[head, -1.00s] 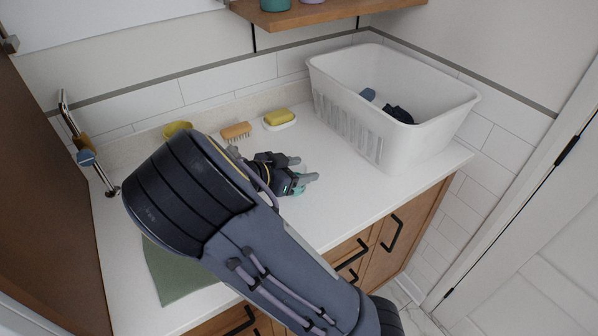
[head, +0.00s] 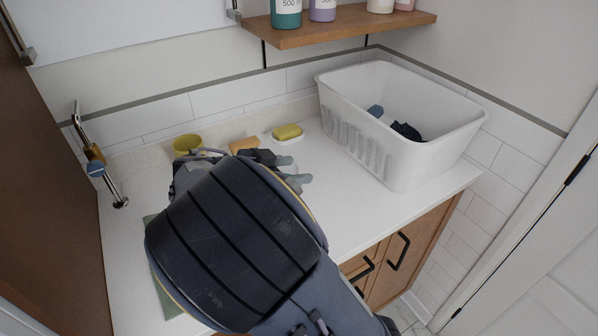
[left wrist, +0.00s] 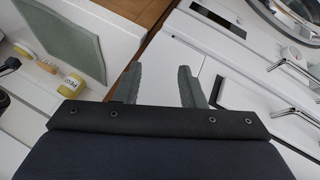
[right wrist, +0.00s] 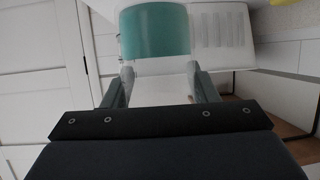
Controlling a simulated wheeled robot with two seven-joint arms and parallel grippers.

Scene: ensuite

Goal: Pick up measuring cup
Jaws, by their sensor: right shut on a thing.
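The measuring cup (right wrist: 155,32) shows as a teal, round-sided piece between the fingertips in the right wrist view. My right gripper (right wrist: 160,72) is shut on it. In the head view my right gripper (head: 294,170) is over the counter, in front of the soap dish, partly hidden behind my own forearm. The cup cannot be made out there. My left gripper (left wrist: 160,75) is open and empty in the left wrist view, with cabinet fronts beyond its fingers. It is not in the head view.
A white laundry basket (head: 350,135) stands at the counter's right end. A yellow cup (head: 186,146), a wooden brush (head: 244,145) and a yellow soap (head: 287,131) line the back. A green towel (left wrist: 65,38) lies on the counter. A shelf (head: 345,28) holds bottles above.

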